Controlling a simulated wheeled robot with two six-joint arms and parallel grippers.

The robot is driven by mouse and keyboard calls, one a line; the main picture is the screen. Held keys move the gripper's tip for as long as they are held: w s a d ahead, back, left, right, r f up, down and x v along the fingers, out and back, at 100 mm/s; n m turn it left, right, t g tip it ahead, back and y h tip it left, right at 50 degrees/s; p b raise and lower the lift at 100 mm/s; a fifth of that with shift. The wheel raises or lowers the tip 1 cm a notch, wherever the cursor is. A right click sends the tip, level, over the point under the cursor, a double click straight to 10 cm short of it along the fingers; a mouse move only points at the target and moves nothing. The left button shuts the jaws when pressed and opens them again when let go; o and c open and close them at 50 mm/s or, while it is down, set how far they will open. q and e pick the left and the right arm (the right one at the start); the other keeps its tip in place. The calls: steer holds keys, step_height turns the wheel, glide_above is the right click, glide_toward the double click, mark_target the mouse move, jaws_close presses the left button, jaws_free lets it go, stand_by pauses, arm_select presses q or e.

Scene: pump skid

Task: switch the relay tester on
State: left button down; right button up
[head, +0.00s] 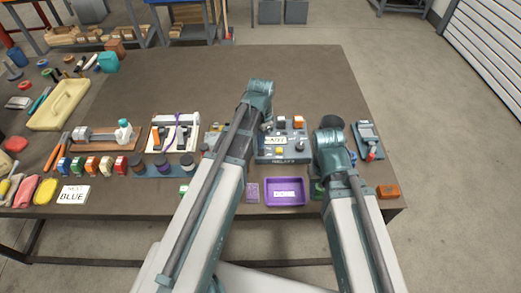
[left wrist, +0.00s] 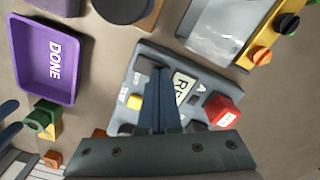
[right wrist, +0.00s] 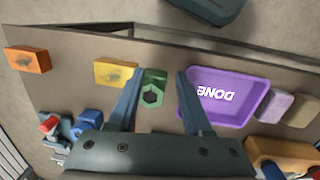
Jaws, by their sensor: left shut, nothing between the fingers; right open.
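The relay tester is a grey box (head: 285,158) behind the purple tray in the head view. It also fills the middle of the left wrist view (left wrist: 143,68), with a white label, a yellow button (left wrist: 135,101) and a red block-shaped part (left wrist: 223,109) on its top. My left gripper (left wrist: 158,72) is shut and empty, with its fingers over the middle of the tester, partly covering the label. Contact cannot be told. My right gripper (right wrist: 159,75) is open and empty, above the table's front, near a green hexagonal part (right wrist: 153,92).
The purple DONE tray (head: 285,201) is in front of the tester. A yellow block (right wrist: 116,73) and an orange block (right wrist: 27,60) lie near the table's front edge. A grey device with a red part (head: 366,135) is at the right. The table's back is clear.

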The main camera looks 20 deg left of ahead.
arm_select(q)
step_height(320, 180, up, 7)
steer(key=p, duration=0.7)
stand_by(0.3)
steer(key=shift+s+d, duration=0.25)
steer(key=shift+s, duration=0.05)
steer(key=s+d+n, duration=0.2)
steer(key=s+d, duration=0.2)
steer(key=s, duration=0.3)
steer(key=s+d+n+y, duration=0.1)
steer(key=s+d+n, duration=0.2)
steer(key=s+d, duration=0.2)
steer(key=shift+s+d, duration=0.25)
steer(key=shift+s, duration=0.65)
